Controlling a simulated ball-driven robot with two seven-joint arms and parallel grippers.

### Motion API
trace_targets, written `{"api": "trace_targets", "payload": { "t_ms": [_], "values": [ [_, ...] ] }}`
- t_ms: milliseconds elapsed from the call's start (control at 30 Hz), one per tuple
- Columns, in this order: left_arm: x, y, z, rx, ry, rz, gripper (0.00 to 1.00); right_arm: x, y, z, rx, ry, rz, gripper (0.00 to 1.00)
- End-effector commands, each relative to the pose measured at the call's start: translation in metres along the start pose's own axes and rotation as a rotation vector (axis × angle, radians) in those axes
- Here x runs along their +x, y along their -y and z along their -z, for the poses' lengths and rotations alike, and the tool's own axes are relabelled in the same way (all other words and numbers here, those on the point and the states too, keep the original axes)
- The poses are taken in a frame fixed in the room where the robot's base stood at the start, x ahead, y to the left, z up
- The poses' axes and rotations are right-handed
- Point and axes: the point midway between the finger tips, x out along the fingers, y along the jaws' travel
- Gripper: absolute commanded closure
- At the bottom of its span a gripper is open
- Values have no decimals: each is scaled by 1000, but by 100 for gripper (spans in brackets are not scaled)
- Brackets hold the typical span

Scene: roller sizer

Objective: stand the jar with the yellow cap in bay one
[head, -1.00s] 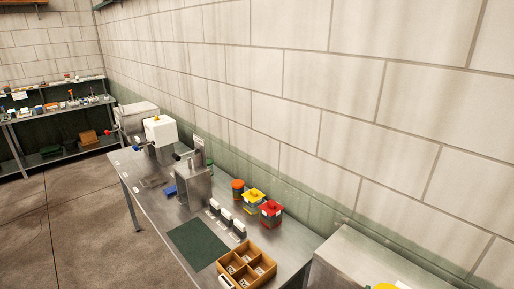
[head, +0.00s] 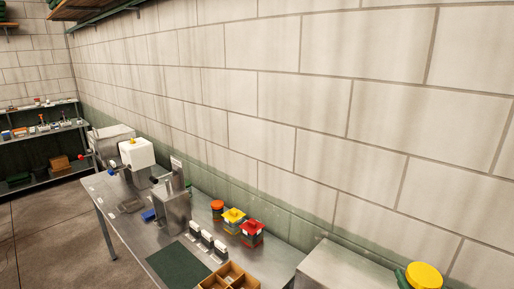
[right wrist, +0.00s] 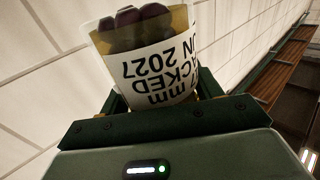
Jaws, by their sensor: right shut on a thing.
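In the head view, a round yellow cap (head: 425,275) shows at the bottom right edge, beside a green part of my right gripper (head: 403,279). In the right wrist view, my right gripper (right wrist: 157,92) is shut on a clear jar (right wrist: 148,58) with a white printed label and dark round contents. The label's print appears upside down there, and the cap is out of that view. A wooden divided box (head: 228,280) is cut off at the bottom of the head view. I cannot tell which place is bay one. My left gripper is not in view.
Orange-topped (head: 217,209), yellow-topped (head: 233,220) and red-topped (head: 252,233) items stand on the steel bench near the wall. Small black-and-white blocks (head: 207,240) stand beside a dark green mat (head: 180,267). A metal machine (head: 172,208) stands behind the mat. A metal surface (head: 340,272) is at lower right.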

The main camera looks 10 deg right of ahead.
Motion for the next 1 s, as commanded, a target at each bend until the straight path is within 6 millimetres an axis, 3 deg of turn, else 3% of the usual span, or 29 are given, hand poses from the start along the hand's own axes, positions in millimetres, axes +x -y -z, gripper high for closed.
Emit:
{"api": "trace_targets", "payload": {
  "t_ms": [133,367,467,633,800,1000],
  "values": [
    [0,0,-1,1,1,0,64,8,-12,17,1,-8,17,69],
    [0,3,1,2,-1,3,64,0,12,16,-5,0,99,69],
    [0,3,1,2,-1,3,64,-7,33,18,-7,-2,167,69],
    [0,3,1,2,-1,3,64,-32,88,22,-1,-5,339,69],
    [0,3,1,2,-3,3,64,-78,154,30,11,-11,527,69],
    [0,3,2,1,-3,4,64,-125,197,55,18,-18,587,69]
  ]
}}
